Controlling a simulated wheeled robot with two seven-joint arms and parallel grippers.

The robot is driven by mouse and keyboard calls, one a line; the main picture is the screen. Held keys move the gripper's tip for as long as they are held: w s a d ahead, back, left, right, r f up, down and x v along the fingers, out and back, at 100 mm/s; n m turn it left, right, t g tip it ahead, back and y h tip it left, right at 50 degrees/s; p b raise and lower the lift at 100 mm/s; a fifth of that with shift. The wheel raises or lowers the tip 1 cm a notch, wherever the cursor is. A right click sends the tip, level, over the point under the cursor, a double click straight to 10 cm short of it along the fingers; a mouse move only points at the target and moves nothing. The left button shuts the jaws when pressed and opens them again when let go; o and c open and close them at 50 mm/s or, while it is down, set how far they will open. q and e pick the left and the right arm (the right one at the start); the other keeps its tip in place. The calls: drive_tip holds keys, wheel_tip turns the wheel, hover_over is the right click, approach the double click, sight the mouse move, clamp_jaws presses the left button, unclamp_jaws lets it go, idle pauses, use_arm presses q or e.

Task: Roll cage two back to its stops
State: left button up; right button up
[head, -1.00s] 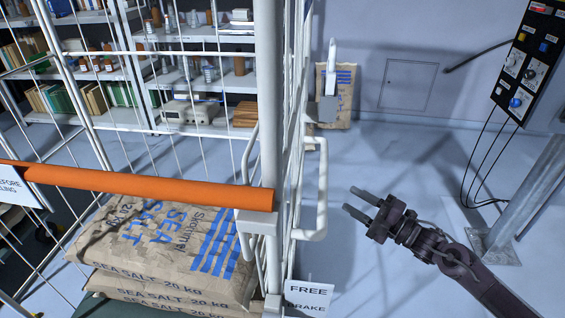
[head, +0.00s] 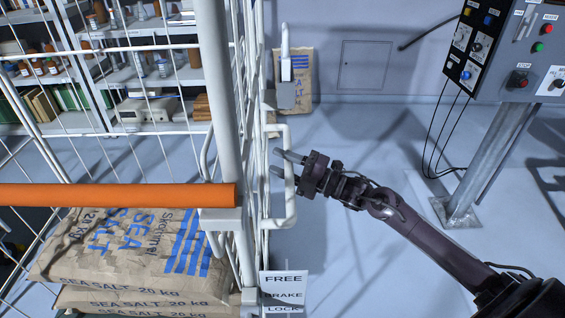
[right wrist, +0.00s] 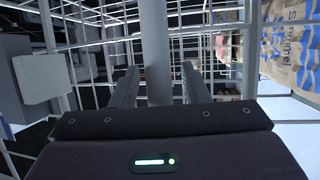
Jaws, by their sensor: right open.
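The roll cage (head: 217,80) is a white wire cage with an orange bar (head: 120,196) across its front, loaded with sea salt sacks (head: 125,250). A white U-shaped handle (head: 290,205) stands out from its right side. My right gripper (head: 283,164) is open at the handle, its fingers pointing left across the handle's upright. In the right wrist view, my gripper's two fingers (right wrist: 160,85) stand apart on either side of a pale upright bar (right wrist: 154,45); nothing is clamped. A FREE / BRAKE LOCK label (head: 284,292) hangs low beside the cage post. My left gripper is not in view.
A control box (head: 520,50) stands on a grey post (head: 485,160) at the right, with hanging cables. Shelves (head: 150,100) are behind the cage. A salt sack (head: 297,98) leans at the back wall. Floor between handle and post is clear apart from my arm.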

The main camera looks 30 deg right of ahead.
clamp_jaws()
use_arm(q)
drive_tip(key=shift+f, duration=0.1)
use_arm(e)
drive_tip(key=shift+a, duration=0.1)
